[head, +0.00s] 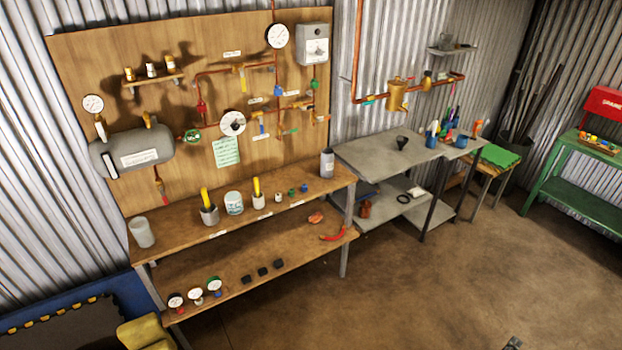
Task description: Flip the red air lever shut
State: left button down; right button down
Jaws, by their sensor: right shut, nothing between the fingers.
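A red lever (163,190) hangs below the grey tank (138,149) at the left of the wooden board, on a short brass fitting. It points down and slightly right. Another red handle (201,107) sits on the copper pipe to the right of the tank. The labels are too small to read, so I cannot tell by name which one is the air lever. Only a small dark tip of my right gripper (513,342) shows at the bottom edge, over the floor and far from both levers. It is shut and empty. My left gripper is not in view.
A wooden bench (290,202) with cups and small parts stands below the board. Its lower shelf (235,262) holds gauges and black blocks. A grey table (380,150) stands to the right, with a green bench (575,180) beyond. The brown floor (430,290) in front is clear.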

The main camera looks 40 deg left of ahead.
aim_at(165, 197)
jog(key=i, duration=1.3)
jog(key=u, duration=3.45)
jog(key=i, duration=1)
